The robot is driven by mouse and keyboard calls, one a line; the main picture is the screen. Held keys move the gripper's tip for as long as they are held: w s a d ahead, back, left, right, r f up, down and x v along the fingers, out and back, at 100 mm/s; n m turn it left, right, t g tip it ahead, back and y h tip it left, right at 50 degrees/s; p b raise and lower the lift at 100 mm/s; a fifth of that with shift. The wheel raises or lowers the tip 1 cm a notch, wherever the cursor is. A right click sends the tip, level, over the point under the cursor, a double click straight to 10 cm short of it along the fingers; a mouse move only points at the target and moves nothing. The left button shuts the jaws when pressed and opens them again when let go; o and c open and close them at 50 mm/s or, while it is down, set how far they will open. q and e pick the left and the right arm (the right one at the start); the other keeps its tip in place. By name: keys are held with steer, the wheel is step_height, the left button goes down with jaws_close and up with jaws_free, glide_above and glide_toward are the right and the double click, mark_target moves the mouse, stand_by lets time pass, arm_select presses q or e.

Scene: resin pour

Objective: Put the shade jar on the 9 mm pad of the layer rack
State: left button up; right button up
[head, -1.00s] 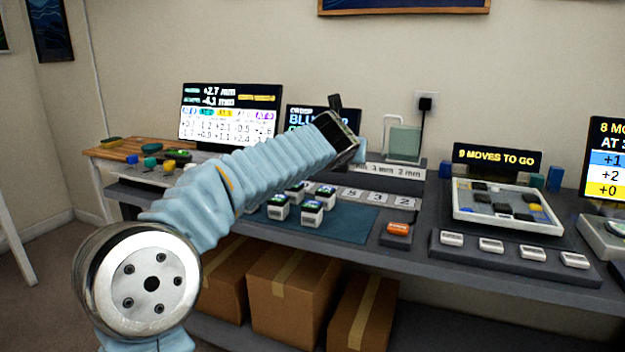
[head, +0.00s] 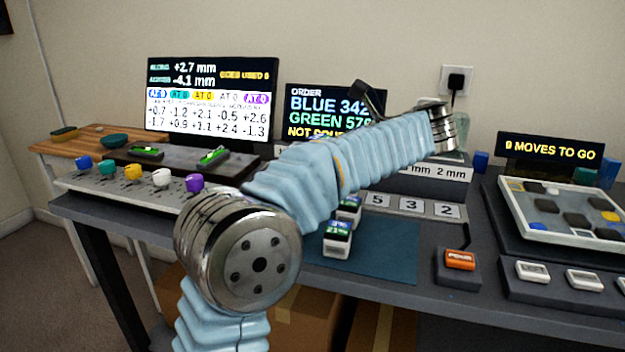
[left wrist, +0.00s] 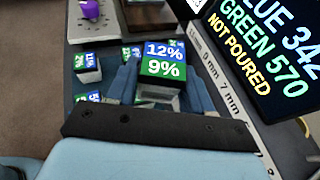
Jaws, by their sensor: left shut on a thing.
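In the left wrist view a small jar (left wrist: 163,68) with a blue and green lid reading 12% and 9% stands between the two fingers of my left gripper (left wrist: 163,92). The gripper is shut on it. The layer rack's label strip (left wrist: 222,84) runs to the right of the jar, with 9 mm and 7 mm readable. In the head view my left arm covers the gripper and much of the rack; the right end of the rack's label strip (head: 440,170), with 2 mm, shows. The 9 mm pad itself is hidden there. My right gripper is not in view.
Other similar jars (head: 337,240) stand on the blue mat (head: 385,255). Number tiles (head: 412,205) lie behind it. The order screen (left wrist: 265,50) stands close to the rack. An orange button (head: 460,260) and a mould tray (head: 570,235) are to the right.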

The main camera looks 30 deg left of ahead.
arm_select(q)
steer(key=w+a+f, duration=0.4)
steer(key=w+f, duration=0.1)
steer(key=w+a+f, duration=0.2)
steer(key=w, duration=0.1)
steer(key=shift+a+f, duration=0.15)
steer(key=shift+f, duration=0.15)
steer(key=shift+w+a+f, duration=0.2)
steer(key=shift+w+f, duration=0.05)
steer(key=shift+f, duration=0.15)
step_height(320, 180, down, 4)
steer(key=shift+w+a+r+b, duration=0.1)
steer(key=shift+w+r+b, duration=0.05)
steer(key=shift+r+b, duration=0.15)
steer(key=o, duration=0.8)
